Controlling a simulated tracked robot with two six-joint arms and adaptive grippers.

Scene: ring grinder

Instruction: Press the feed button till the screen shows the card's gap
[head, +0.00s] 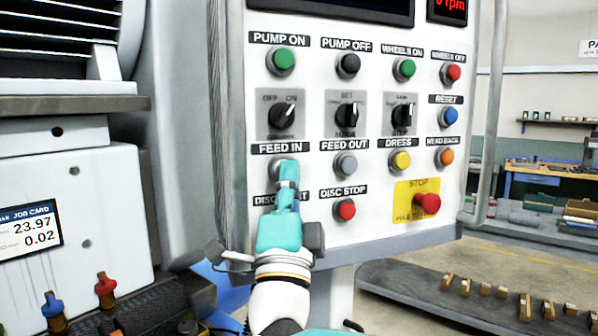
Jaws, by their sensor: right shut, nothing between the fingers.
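The white control panel (322,82) fills the middle of the head view. My right gripper (287,168) is shut and empty, with its teal fingertips over the grey FEED IN button (275,170). The fingers hide most of that button, and I cannot tell whether they touch it or press it. The grey FEED OUT button (345,164) is just to the right. The job card (30,231) at the left reads 23.97 and 0.02. The screen (345,10) is cut off by the top edge, so its reading is hidden. My left gripper is not in view.
Nearby on the panel are the yellow DRESS button (400,161), red DISC STOP button (344,210) and red STOP knob (427,204) on a yellow plate. Dark rotary knobs (283,115) sit above. A dark bench (400,281) with several small brass parts is at the lower right.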

